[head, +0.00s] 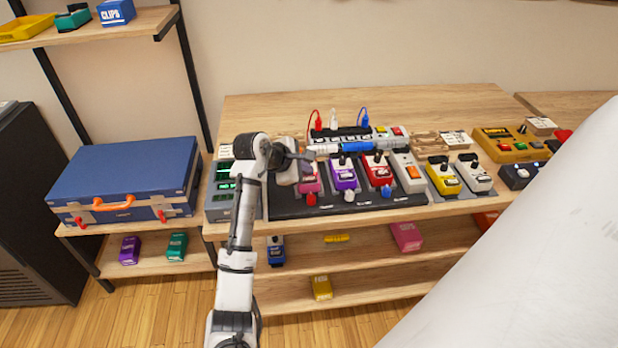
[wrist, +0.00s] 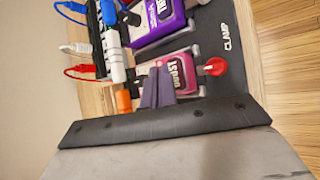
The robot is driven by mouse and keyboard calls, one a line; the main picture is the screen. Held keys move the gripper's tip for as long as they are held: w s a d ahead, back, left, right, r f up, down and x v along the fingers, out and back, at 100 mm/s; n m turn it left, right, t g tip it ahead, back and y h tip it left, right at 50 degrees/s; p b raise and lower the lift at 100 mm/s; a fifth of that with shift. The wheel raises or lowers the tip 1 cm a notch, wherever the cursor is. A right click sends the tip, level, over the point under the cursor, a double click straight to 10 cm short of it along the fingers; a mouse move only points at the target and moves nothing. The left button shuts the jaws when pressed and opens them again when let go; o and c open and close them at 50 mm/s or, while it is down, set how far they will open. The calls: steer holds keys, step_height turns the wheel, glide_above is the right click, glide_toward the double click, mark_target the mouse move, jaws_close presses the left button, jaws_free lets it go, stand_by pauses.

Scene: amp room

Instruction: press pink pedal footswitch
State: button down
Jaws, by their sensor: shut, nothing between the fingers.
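The pink pedal (wrist: 181,74) sits on the dark pedalboard (wrist: 222,88) beside the purple pedal (wrist: 160,20). A red round footswitch cap (wrist: 215,66) is at the pink pedal's end, to the right in the wrist view. In the head view the pink pedal (head: 312,184) is partly hidden by my arm, with its red cap (head: 311,199) at the front. My gripper (wrist: 157,87) is shut and empty. Its fingertips overlap the pink pedal's left part in the wrist view, away from the red cap. I cannot tell whether they touch it.
A red pedal (head: 378,171) and a white pedal (head: 408,172) stand to the right on the board. Colored cables (head: 333,120) rise behind. Another pink box (head: 406,236) lies on the lower shelf. A blue case (head: 130,172) is at left.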

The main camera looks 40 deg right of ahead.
mark_target(305, 180)
steer(key=shift+r+p, duration=2.35)
steer(key=shift+r, duration=0.15)
